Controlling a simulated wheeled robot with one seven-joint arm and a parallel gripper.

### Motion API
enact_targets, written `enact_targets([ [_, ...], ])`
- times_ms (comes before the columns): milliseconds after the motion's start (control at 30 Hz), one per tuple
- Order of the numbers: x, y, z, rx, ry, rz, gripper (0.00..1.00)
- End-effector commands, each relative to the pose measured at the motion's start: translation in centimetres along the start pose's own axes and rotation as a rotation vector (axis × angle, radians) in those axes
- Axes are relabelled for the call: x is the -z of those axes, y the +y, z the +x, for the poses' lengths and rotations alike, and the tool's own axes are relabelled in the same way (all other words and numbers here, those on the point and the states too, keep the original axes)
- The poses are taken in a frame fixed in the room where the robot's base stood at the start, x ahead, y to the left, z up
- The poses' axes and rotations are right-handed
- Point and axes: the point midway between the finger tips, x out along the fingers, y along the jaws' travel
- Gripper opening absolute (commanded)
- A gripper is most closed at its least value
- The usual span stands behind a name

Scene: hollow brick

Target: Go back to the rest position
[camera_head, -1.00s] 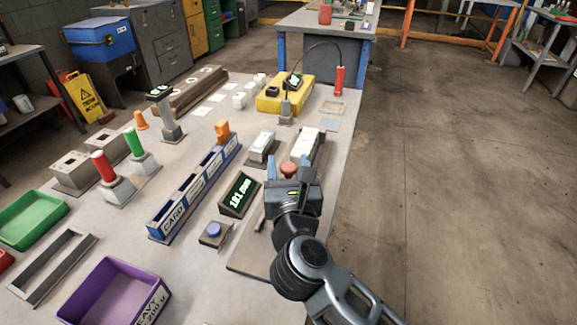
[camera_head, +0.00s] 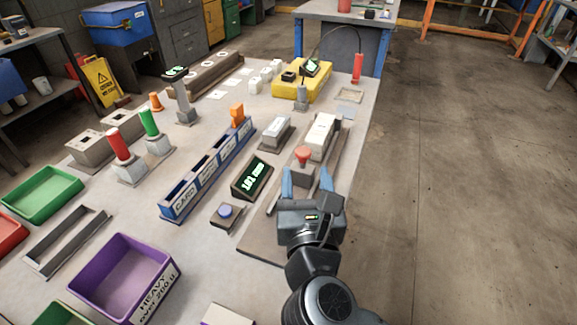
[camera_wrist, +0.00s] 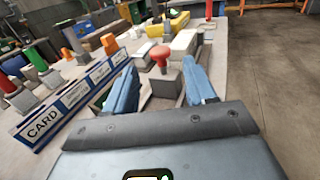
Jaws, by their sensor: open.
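My gripper (camera_head: 307,180) is at the front right of the table (camera_head: 205,285), over a brown board with a rail. Its two blue fingers are apart, with nothing held between them. In the wrist view my gripper (camera_wrist: 160,85) also shows open fingers, and a red knob (camera_wrist: 160,52) on a grey block appears beyond and between them. In the head view the red knob (camera_head: 303,153) stands just past the fingertips. I cannot tell the exact gap between them.
A display reading about 101 mm (camera_head: 252,178), a blue button (camera_head: 225,212) and a blue divided rack (camera_head: 208,172) stand left of my gripper. A purple bin (camera_head: 125,280) is at the front left. Open floor (camera_head: 470,180) lies right of the table.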

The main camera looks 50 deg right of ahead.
Motion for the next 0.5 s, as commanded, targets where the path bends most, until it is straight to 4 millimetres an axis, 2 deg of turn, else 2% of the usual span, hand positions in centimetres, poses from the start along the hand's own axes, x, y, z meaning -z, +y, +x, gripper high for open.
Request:
enact_targets([
  [333, -0.1, -0.3, -0.2, -0.001, -0.011, -0.032, 0.55],
  [433, -0.4, -1.4, -1.2, -0.008, -0.059, -0.168, 0.55],
  [500, -0.9, -2.5, -2.5, -0.018, -0.117, -0.339, 0.55],
])
